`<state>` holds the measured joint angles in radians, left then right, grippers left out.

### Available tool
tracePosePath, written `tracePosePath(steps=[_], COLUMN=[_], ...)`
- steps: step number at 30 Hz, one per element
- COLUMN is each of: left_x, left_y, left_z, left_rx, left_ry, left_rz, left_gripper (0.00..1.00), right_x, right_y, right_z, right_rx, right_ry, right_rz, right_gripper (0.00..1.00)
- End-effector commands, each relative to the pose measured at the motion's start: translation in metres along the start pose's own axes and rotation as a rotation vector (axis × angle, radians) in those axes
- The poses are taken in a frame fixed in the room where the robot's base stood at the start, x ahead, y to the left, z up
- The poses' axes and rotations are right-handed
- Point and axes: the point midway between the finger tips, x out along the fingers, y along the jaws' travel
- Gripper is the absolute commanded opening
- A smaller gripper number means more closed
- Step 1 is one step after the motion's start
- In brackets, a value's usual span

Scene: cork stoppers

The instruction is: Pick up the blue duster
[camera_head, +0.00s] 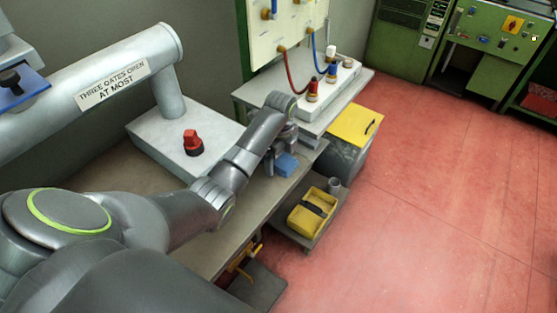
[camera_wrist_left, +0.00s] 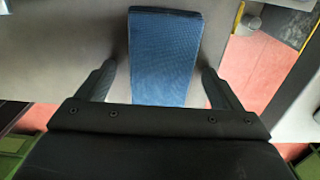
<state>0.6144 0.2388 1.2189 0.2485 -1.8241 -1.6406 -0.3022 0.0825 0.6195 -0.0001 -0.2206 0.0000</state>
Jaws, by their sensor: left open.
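The blue duster (camera_head: 287,165) is a small blue block on the bench top, near its right edge. In the left wrist view the duster (camera_wrist_left: 165,55) fills the upper middle, its textured top facing the camera. My left gripper (camera_head: 276,160) is at the duster in the head view, with part of it hidden by the wrist. In the wrist view the fingers of my left gripper (camera_wrist_left: 160,85) are spread, one on each side of the duster, with a gap on both sides. My right gripper is not in view.
A red knob (camera_head: 193,143) on a white box stands left of my arm. A white block with coloured stoppers (camera_head: 312,92) is behind. A yellow-lidded bin (camera_head: 355,125) and a yellow tray (camera_head: 298,222) on a lower shelf are right of the bench. Red floor beyond is clear.

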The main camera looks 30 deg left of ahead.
Motion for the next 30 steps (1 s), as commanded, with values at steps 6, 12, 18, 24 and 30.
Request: tracePosePath(steps=[6,12,18,24,30], left_x=[0.0,-0.001,-0.001,-0.022,-0.075], left_y=[0.0,0.0,0.0,-0.002,-0.001], left_z=[0.0,0.0,0.0,0.001,0.001], left_rx=[0.0,-0.001,-0.001,-0.001,0.0], left_ry=[0.0,0.0,0.0,-0.002,-0.001], left_rz=[0.0,0.0,-0.001,-0.006,-0.005], left_gripper=[0.64,0.39,0.39,0.39,0.39], right_x=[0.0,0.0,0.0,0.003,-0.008], right_y=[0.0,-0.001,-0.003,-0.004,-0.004], right_z=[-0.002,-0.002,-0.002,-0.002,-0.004], right_rx=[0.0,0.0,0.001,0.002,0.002], right_ry=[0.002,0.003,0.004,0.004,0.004], right_rz=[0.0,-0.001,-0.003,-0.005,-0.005], right_gripper=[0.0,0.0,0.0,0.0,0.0])
